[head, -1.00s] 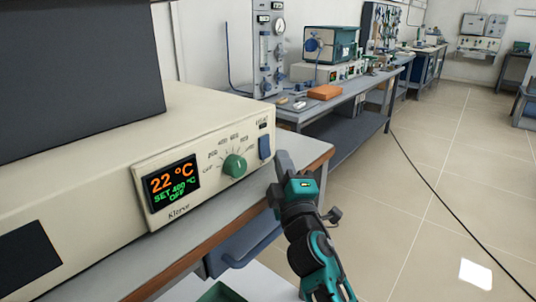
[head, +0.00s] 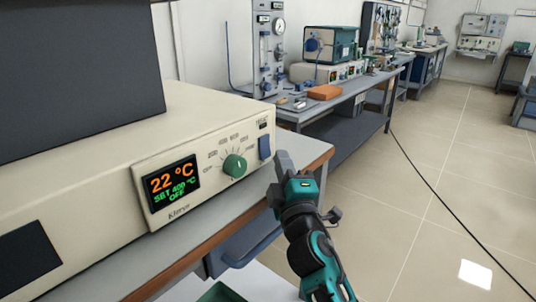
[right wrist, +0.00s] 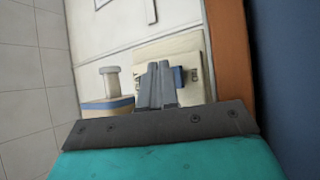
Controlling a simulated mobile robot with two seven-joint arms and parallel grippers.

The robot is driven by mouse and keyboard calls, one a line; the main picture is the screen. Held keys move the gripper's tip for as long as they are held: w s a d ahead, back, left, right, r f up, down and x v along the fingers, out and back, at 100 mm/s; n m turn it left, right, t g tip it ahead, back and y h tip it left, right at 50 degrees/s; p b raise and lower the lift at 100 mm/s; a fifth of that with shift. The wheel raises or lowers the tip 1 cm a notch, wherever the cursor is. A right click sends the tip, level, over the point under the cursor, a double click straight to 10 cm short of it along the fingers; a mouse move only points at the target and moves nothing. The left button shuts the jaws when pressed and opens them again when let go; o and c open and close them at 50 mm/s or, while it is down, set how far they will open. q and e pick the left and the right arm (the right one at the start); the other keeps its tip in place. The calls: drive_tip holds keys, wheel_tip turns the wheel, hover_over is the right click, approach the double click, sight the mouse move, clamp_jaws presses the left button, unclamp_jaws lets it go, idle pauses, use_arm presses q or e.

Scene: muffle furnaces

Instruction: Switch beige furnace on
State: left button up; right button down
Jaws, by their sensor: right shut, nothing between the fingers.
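The beige furnace (head: 90,150) stands on the bench at the left of the head view. Its display (head: 172,185) reads 22 °C, SET 400 °C and OFF. A green knob (head: 235,165) and a blue rocker switch (head: 265,147) are on the panel's right part. My right gripper (head: 283,160) is shut and empty, just right of the switch; I cannot tell whether it touches. In the right wrist view, its closed fingers (right wrist: 158,84) partly cover a blue part (right wrist: 179,77), apparently the switch, on a beige panel. My left gripper is not in view.
The bench edge (head: 310,165) runs below the furnace, with a blue-grey handle-like part (head: 250,240) under it. A second bench (head: 345,100) behind holds an orange block (head: 324,92) and a teal device (head: 331,44). A black cable (head: 430,180) crosses the open floor at right.

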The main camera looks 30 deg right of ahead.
drive_tip(key=shift+w+a, duration=0.1)
drive_tip(key=shift+w, duration=0.15)
drive_tip(key=shift+w+a+r+b, duration=0.15)
drive_tip(key=shift+a+b, duration=0.05)
drive_tip(key=shift+b, duration=0.1)
idle(0.6)
drive_tip(key=shift+w+a+r, duration=0.15)
drive_tip(key=shift+a, duration=0.05)
idle(0.6)
drive_tip(key=shift+s, duration=0.2)
idle(0.7)
drive_tip(key=shift+s+d+f+p, duration=0.25)
drive_tip(key=shift+s+d+p, duration=0.15)
drive_tip(key=shift+s, duration=0.1)
drive_tip(key=s, duration=0.1)
drive_tip(key=s+d, duration=0.1)
drive_tip(key=shift+s+d+r, duration=0.1)
drive_tip(key=shift+s, duration=0.2)
